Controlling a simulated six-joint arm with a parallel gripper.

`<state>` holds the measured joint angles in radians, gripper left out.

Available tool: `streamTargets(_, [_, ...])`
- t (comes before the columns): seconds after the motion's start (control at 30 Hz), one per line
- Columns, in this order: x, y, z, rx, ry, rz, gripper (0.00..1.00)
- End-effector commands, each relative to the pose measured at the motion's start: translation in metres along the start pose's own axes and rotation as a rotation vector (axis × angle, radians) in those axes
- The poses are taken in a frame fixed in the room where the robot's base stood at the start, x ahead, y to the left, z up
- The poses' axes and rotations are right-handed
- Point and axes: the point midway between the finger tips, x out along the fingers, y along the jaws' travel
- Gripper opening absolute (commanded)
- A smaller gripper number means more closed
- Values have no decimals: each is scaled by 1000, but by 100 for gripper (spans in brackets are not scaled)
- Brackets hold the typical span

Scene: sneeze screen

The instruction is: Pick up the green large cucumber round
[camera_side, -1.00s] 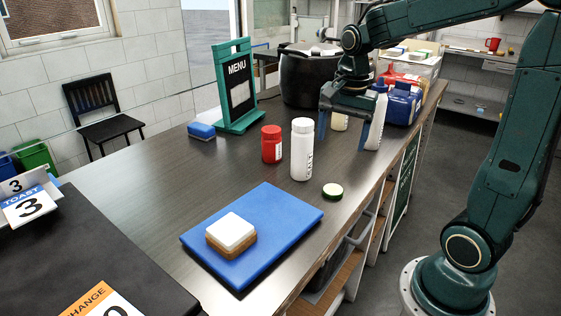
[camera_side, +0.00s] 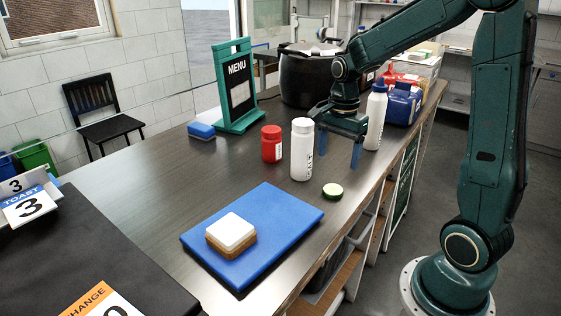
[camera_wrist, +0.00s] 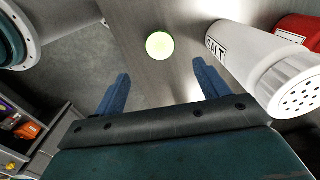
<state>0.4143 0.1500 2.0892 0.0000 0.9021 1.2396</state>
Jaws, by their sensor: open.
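The green cucumber round (camera_side: 333,190) lies flat on the dark counter (camera_side: 150,185) near its right edge, with a pale top and a dark green rim. In the wrist view the cucumber round (camera_wrist: 160,46) is ahead of my fingertips, roughly centred between them. My gripper (camera_side: 338,160) is open and empty, above the counter and a little behind the round in the side view. Its two blue fingers also show in the wrist view (camera_wrist: 160,75). They do not touch the round.
A white salt shaker (camera_side: 302,150) stands close to my gripper, with a red shaker (camera_side: 271,144) beside it. A white bottle (camera_side: 375,118) stands behind. A blue board (camera_side: 285,207) carries a white-topped bread-like block (camera_side: 231,233). The counter's right edge is close to the round.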

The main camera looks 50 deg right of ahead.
Motion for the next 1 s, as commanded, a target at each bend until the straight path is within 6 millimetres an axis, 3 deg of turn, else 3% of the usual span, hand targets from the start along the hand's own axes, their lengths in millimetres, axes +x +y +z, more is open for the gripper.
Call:
streamTargets(0.2, [31,0,0,-1,-1,3,74])
streamTargets(0.67, [45,0,1,-1,0,1,74])
streamTargets(1.0, [79,0,3,-1,-1,3,74])
